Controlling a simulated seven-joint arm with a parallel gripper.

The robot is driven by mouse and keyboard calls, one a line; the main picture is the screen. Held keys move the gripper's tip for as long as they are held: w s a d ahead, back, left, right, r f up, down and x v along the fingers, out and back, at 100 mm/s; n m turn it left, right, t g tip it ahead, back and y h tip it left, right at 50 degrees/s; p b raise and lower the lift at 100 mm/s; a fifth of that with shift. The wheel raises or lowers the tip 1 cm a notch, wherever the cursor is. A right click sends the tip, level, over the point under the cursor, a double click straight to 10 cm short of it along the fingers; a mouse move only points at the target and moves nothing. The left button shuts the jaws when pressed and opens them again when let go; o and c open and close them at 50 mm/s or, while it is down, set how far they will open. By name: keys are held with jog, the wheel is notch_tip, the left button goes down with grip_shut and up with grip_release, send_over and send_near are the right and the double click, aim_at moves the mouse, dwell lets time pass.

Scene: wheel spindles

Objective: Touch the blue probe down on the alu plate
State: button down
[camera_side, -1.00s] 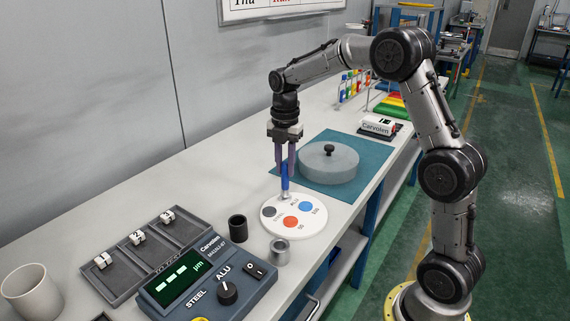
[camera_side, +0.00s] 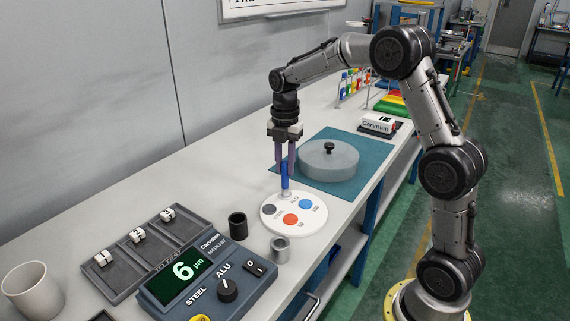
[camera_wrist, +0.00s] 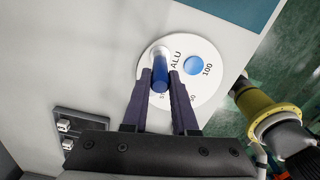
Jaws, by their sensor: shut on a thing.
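My gripper (camera_side: 284,173) is shut on the blue probe (camera_side: 285,180) and holds it upright. In the wrist view the probe (camera_wrist: 160,72) sits between the two fingers of my gripper (camera_wrist: 159,88). Its tip is at the white round reference disc (camera_side: 294,225), beside the printed word ALU. The tip appears to touch there, and it covers the alu plate. The disc also has a dark grey spot (camera_side: 269,209), a red spot (camera_side: 291,218) and a blue spot (camera_side: 306,204). The gauge box (camera_side: 215,285) shows a green 6 µm on its display (camera_side: 184,272).
A grey lidded cylinder (camera_side: 328,163) stands on a teal mat (camera_side: 340,186) behind the disc. A black cup (camera_side: 238,228) and a metal cup (camera_side: 280,251) stand in front. A tray (camera_side: 152,243) with number cubes and a mug (camera_side: 32,294) are at left.

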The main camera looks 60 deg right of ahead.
jog(key=shift+f, duration=0.1)
dwell(0.3)
jog(key=shift+r, duration=3.55)
jog(key=shift+m, duration=0.3)
